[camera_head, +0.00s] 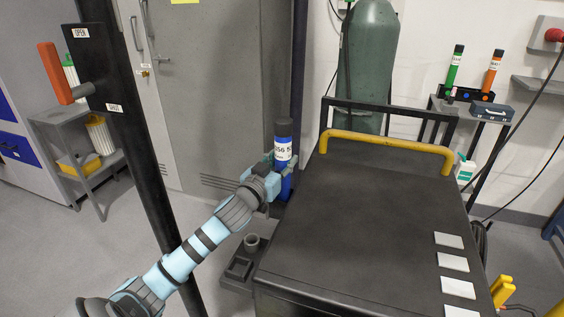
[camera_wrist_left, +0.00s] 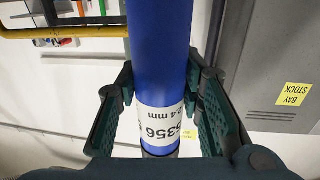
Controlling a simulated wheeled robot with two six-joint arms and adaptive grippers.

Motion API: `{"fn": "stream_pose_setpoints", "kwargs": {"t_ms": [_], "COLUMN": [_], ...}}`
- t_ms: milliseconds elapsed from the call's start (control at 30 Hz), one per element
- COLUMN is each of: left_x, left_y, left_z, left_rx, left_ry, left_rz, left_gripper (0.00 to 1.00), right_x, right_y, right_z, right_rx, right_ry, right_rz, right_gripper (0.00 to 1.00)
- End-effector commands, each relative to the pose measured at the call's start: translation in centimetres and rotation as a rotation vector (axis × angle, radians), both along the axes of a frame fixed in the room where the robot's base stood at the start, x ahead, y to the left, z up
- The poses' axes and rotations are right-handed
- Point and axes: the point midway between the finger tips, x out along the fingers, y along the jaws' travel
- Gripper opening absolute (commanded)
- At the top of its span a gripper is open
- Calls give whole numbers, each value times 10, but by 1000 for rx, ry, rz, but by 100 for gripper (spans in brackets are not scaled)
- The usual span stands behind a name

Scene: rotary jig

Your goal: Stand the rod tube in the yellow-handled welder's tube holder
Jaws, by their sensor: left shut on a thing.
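The rod tube (camera_head: 283,150) is blue with a dark cap and a white label, and stands about upright in my left gripper (camera_head: 280,178). In the left wrist view, the fingers (camera_wrist_left: 160,95) close around the blue tube (camera_wrist_left: 160,45) from both sides. The welder (camera_head: 350,215) is a dark cabinet with a yellow handle (camera_head: 385,146) at its far end. A grey round cup (camera_head: 252,242), which looks like the tube holder, sits on a low ledge at the welder's left side. The tube is held above and beyond this cup, apart from it. My right gripper is not in view.
A square socket (camera_head: 239,268) lies beside the cup. A dark post with an orange lever (camera_head: 55,73) stands at left. A gas cylinder (camera_head: 368,60) is behind the welder. Green (camera_head: 454,68) and orange (camera_head: 492,70) tubes stand in a rack at right. White cards lie on the welder top.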

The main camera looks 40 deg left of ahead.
Motion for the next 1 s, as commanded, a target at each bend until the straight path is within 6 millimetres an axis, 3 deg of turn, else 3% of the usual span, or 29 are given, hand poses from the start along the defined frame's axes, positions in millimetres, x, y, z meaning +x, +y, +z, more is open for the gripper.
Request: {"fn": "stream_pose_setpoints", "kwargs": {"t_ms": [33,67,167,567,667,800,1000], "left_x": [0,0,0,-8,-25,-63,-107], "left_y": [0,0,0,-1,-5,-14,-21], "left_z": [0,0,0,0,-1,-1,2], "left_rx": [0,0,-1,3,6,10,9], "left_ry": [-2,0,0,3,4,6,8], "left_rz": [-1,0,0,1,-1,-6,1], "left_gripper": [0,39,54,54,54,54,54], "right_x": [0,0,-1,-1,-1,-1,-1], "right_y": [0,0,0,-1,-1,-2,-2], "right_z": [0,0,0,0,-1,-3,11], "right_rx": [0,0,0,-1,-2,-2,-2], "right_ry": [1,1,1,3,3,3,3], "right_rz": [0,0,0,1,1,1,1], "right_gripper": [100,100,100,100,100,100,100]}}
